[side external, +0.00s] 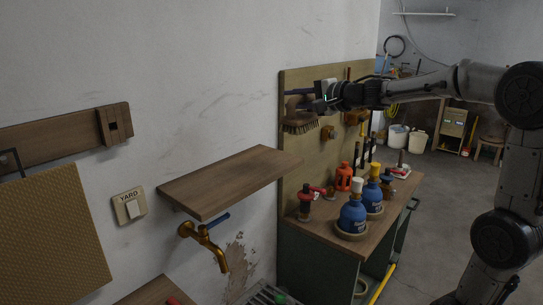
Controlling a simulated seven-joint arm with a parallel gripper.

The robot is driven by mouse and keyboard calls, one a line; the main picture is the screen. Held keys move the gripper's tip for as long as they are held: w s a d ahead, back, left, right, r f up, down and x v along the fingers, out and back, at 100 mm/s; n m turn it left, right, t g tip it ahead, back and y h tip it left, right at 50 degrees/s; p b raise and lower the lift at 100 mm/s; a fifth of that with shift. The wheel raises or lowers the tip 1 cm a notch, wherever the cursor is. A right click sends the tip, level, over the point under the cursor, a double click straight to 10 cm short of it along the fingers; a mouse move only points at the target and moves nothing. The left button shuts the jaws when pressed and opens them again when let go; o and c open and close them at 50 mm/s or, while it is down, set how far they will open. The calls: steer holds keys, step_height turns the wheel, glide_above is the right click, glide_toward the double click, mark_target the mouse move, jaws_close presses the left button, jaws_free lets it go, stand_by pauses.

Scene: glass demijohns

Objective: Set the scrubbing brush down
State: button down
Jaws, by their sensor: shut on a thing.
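The scrubbing brush (300,126) has a brown body with bristles pointing down. My gripper (303,101) is shut on it from the right and holds it in the air, in front of the upper left of the tan board (300,165). The gripper hides part of the brush's top. An empty wooden wall shelf (230,181) lies lower and to the left of the brush, apart from it.
A green bench with a wooden top (322,234) stands below, crowded with blue bottles (352,217), an orange container (343,177) and small tools. A brass tap (206,242) sits under the shelf. A YARD switch (130,206) is on the wall.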

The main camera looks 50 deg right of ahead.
steer(key=shift+w+d+f, duration=0.75)
steer(key=shift+w+f, duration=1.4)
steer(key=shift+w, duration=0.05)
steer(key=shift+w+d+f, duration=0.8)
steer(key=shift+w+f, duration=1.35)
steer(key=shift+f, duration=0.05)
steer(key=shift+w+d+f, duration=0.75)
steer(key=shift+w+f, duration=1.4)
steer(key=shift+w, duration=0.05)
steer(key=shift+f, duration=0.1)
steer(key=c, duration=0.7)
jaws_free()
steer(key=shift+f, duration=0.15)
